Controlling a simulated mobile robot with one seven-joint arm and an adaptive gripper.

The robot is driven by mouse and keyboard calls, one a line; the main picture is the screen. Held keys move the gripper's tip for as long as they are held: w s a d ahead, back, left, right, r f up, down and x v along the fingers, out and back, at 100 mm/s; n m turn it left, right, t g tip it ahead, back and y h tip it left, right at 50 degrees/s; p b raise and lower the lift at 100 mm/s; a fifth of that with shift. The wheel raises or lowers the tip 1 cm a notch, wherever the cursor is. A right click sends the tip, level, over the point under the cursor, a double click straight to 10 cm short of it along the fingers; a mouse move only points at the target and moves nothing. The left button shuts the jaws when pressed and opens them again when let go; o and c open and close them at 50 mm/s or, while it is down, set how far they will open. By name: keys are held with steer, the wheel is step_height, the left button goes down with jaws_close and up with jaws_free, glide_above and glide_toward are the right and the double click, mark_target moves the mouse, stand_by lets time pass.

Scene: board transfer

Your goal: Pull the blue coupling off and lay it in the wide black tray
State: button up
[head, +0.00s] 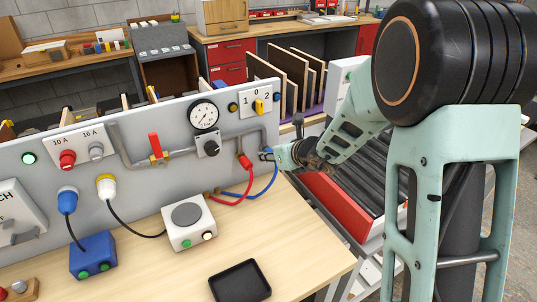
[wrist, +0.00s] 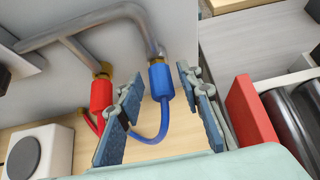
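The blue coupling (wrist: 160,82) sits on the end of a grey pipe, at a brass fitting, with a blue hose (wrist: 160,128) looping from its lower end. My gripper (wrist: 160,78) is open, with one finger to each side of the coupling and visible gaps between. How deep the coupling lies between the fingers I cannot tell. In the head view my gripper (head: 272,155) is at the panel's right end and largely hides the coupling. The black tray (head: 240,282) lies empty on the front of the wooden bench.
A red coupling (wrist: 101,94) with a red hose hangs close left of the blue one. The upright grey panel (head: 140,185) carries pipes, a gauge and plugs. A white box (head: 189,224) stands behind the tray. A red-sided bin (head: 335,205) is right of the bench.

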jaws_close()
steer(key=shift+s+d, duration=0.2)
steer(key=shift+s+d+b, duration=0.25)
steer(key=shift+s+d, duration=0.1)
steer(key=shift+s, duration=0.2)
steer(key=shift+s+d+b, duration=0.2)
steer(key=shift+s+d, duration=0.1)
steer(key=shift+s, duration=0.2)
stand_by(0.3)
steer(key=shift+s+d+b, duration=0.25)
steer(key=shift+s+d, duration=0.4)
steer(key=shift+s, duration=0.3)
steer(key=shift+s+d+b, duration=0.25)
steer(key=shift+s+d, duration=0.4)
steer(key=shift+s, duration=0.3)
